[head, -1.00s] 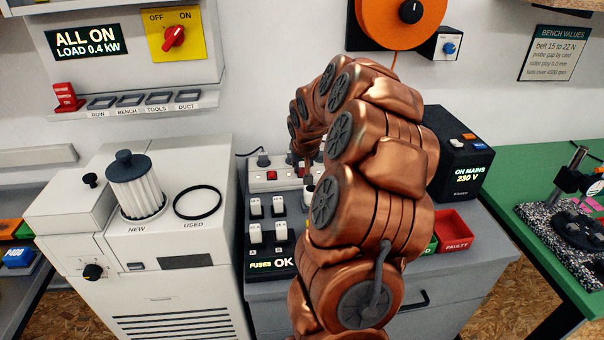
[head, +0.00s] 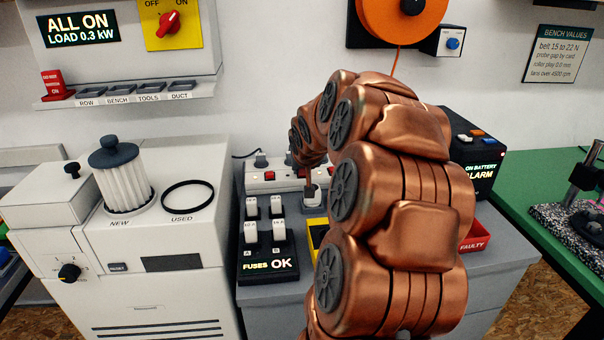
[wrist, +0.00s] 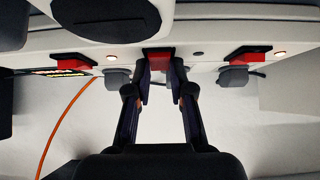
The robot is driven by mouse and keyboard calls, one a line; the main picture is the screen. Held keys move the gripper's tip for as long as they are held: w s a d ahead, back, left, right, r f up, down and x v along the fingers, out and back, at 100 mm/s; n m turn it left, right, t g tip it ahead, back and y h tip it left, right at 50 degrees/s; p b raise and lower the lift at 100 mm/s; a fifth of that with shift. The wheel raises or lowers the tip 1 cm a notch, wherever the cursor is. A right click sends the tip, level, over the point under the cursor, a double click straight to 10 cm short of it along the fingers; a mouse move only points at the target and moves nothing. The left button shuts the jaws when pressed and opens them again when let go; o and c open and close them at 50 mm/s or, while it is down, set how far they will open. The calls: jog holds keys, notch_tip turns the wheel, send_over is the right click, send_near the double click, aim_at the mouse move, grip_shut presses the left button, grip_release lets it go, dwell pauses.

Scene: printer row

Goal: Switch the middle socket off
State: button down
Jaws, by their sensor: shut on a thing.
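The white socket strip (head: 256,187) lies at the back of the grey cabinet in the head view, partly hidden by my arm. In the wrist view three red switches show: the left (wrist: 72,62), the middle (wrist: 158,60) and the right (wrist: 248,57). My gripper (wrist: 160,85) has its two fingers shut on the middle switch. The lamp beside the middle switch (wrist: 197,54) looks dark. The lamps beside the left (wrist: 111,57) and right (wrist: 280,55) switches glow. Grey plugs stand behind the switches.
A fuse block (head: 267,262) reading "FUSES OK" stands in front of the strip. A black power unit (head: 478,165) at right reads "ON BATTERY ALARM". The wall panel (head: 77,28) reads "ALL ON, LOAD 0.3 kW".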

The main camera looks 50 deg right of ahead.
jog(key=shift+w+r, duration=0.1)
jog(key=shift+r, duration=0.05)
jog(key=c, duration=1.3)
grip_release()
jog(key=shift+a, duration=0.1)
jog(key=shift+o, duration=1.4)
jog(key=v, duration=1.1)
jog(key=shift+s+a+r, duration=0.15)
jog(key=shift+s+r, duration=0.1)
jog(key=shift+s, duration=0.05)
